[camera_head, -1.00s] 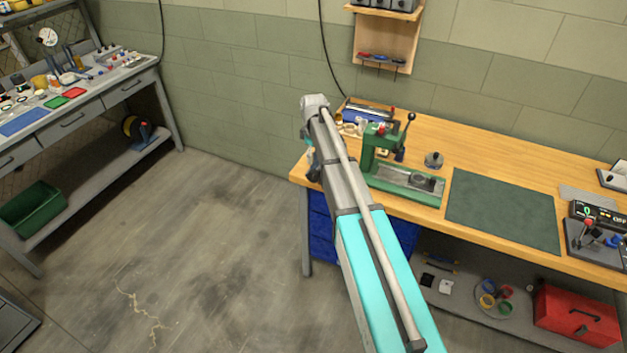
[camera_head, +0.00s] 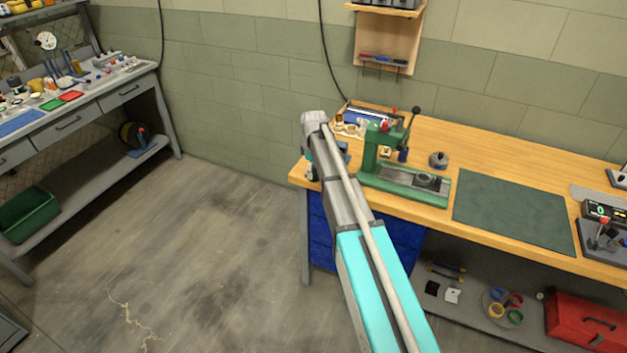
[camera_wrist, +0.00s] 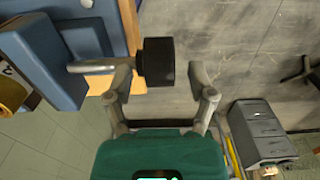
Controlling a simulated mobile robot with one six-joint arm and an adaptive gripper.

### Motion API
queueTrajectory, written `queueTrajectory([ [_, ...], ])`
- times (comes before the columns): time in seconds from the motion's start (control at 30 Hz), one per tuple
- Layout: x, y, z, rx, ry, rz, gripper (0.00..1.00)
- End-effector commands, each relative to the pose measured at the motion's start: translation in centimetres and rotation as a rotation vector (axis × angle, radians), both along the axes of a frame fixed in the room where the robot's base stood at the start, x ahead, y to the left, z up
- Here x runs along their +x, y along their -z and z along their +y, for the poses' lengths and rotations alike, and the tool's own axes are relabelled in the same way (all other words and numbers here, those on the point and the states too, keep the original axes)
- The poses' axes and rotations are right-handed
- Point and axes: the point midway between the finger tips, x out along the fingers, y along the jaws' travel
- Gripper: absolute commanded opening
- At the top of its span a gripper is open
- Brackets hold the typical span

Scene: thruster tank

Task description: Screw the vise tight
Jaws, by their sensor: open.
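In the wrist view, the vise shows as blue blocks (camera_wrist: 48,55) at the left, beside the wooden bench edge (camera_wrist: 132,30). A thin metal bar (camera_wrist: 92,66) and a dark round knob (camera_wrist: 158,62) stick out from the vise side. My gripper (camera_wrist: 166,72) is open, with one finger on each side of the knob. The left finger is close to the knob and overlaps the bar; I cannot tell whether it touches. The right finger stands apart from the knob. In the head view, my arm hides most of the vise; a small blue part (camera_head: 343,147) shows behind it.
On the bench, a green press (camera_head: 400,184) stands right of my arm, with a dark green mat (camera_head: 513,212) farther right. Blue drawers (camera_head: 322,240) are below the bench. A red toolbox (camera_head: 590,325) sits on the lower shelf. Open floor (camera_head: 200,240) lies to the left.

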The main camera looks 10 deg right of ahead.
Motion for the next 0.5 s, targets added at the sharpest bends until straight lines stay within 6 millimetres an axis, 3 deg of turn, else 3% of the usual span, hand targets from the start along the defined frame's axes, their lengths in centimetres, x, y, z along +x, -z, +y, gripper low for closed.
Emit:
queueTrajectory([
  [0.2, 0.0, 1.6, 0.0, 0.000, 0.000, 0.000, 0.71],
  [0.5, 0.0, 2.1, 0.0, 0.000, 0.000, 0.000, 0.71],
])
